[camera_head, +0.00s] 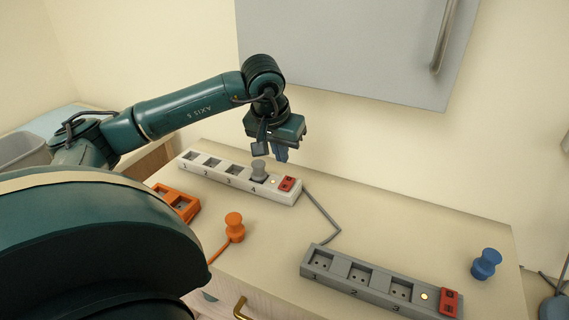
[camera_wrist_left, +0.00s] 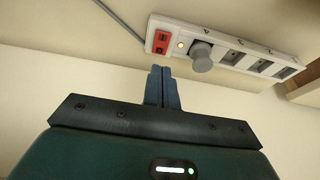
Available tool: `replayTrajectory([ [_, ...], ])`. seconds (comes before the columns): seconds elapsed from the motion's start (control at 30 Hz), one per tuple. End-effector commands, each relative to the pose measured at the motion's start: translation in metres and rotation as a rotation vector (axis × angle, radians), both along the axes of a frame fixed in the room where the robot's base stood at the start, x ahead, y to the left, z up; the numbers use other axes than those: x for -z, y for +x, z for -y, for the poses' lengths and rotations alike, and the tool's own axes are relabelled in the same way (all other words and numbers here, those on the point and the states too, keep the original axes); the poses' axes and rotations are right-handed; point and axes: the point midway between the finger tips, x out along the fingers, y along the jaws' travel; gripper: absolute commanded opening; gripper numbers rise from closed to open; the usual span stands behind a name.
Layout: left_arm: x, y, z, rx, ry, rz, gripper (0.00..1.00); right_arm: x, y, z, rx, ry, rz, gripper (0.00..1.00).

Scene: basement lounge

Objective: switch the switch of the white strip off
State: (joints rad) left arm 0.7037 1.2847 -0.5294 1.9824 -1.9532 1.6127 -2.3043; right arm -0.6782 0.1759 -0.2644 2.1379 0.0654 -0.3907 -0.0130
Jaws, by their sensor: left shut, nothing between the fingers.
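The white strip (camera_head: 225,180) lies on the table with numbered sockets and a grey plug (camera_head: 258,170) standing in socket 4. Its red switch (camera_head: 287,184) is at the right end, beside a small glowing light (camera_head: 272,181). My left gripper (camera_head: 281,156) is shut and empty, fingers pointing down, above and just behind the switch end. In the left wrist view the shut fingers (camera_wrist_left: 161,72) show just below the red switch (camera_wrist_left: 161,42), apart from it in the picture; the light (camera_wrist_left: 181,45) glows there too. My right gripper is not in view.
A grey strip (camera_head: 375,282) with a red switch lies at the front right. A blue plug (camera_head: 486,264), an orange plug (camera_head: 235,227) and an orange strip (camera_head: 178,201) are also on the table. A grey cabinet (camera_head: 345,45) hangs on the wall above.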

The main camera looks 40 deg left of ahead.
Motion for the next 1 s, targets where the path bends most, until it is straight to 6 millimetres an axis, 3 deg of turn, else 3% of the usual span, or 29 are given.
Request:
replayTrajectory([
  [0.2,-0.04,-0.012,0.004,-0.001,0.001,0.005,0.0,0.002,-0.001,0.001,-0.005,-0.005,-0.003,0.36],
  [0.4,-0.053,-0.018,0.006,0.0,0.002,0.002,0.0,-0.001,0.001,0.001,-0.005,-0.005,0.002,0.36],
  [0.83,-0.053,-0.018,0.008,0.0,-0.007,-0.001,0.0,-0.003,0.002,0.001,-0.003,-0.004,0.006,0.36],
  [1.0,-0.042,-0.016,0.024,0.0,-0.076,-0.009,0.0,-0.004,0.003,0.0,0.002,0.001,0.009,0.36],
])
